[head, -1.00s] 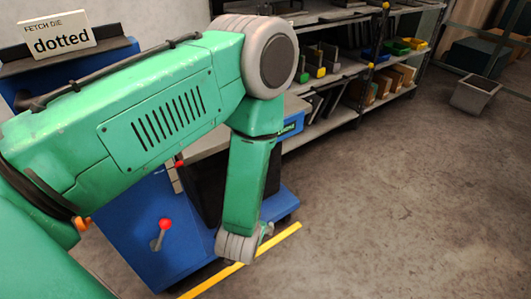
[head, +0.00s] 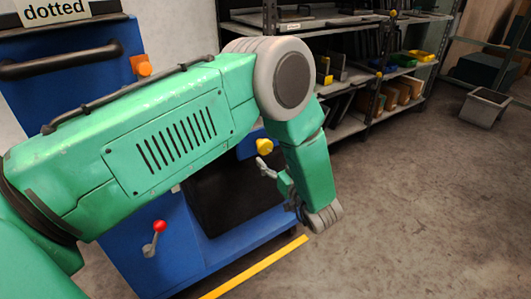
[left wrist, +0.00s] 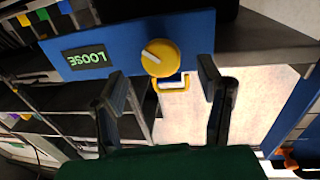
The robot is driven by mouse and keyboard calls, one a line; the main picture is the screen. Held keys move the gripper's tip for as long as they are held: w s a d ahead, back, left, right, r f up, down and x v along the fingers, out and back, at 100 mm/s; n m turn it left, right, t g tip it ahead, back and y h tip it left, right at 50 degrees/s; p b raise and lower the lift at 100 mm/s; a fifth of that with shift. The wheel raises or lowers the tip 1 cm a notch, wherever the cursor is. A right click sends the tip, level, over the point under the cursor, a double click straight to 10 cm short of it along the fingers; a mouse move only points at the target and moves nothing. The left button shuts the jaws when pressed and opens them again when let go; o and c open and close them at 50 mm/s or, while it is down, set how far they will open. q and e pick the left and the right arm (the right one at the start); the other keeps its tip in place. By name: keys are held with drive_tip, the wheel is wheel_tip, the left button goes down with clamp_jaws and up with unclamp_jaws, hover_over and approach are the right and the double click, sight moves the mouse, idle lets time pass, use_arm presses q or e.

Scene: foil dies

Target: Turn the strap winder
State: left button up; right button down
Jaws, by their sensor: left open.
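The strap winder shows as a yellow knob (left wrist: 160,58) with a white pointer line, on a blue panel (left wrist: 110,46). Beside it, a dark display (left wrist: 87,57) reads LOOSE, upside down in the left wrist view. The knob also shows in the head view (head: 264,146), just past my green arm. My left gripper (left wrist: 158,82) is open and empty. Its two fingers stand apart, one toward each side of the knob, with their tips lower in the picture; contact cannot be made out. In the head view the left gripper (head: 272,173) is partly hidden by its wrist. My right gripper is not in view.
The blue machine (head: 150,250) has a red-tipped lever (head: 158,228) and an orange knob (head: 141,65). A sign reading dotted (head: 55,10) is at the top left. Shelves with bins (head: 365,70) stand behind. A grey bin (head: 482,108) is on the otherwise open floor at right.

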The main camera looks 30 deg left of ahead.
sight(267, 150)
use_arm(q)
drive_tip(key=b+x, duration=0.1)
drive_tip(key=x, duration=0.4)
drive_tip(key=shift+w+a, duration=0.15)
drive_tip(key=shift+a, duration=0.2)
drive_tip(key=c, duration=1.2)
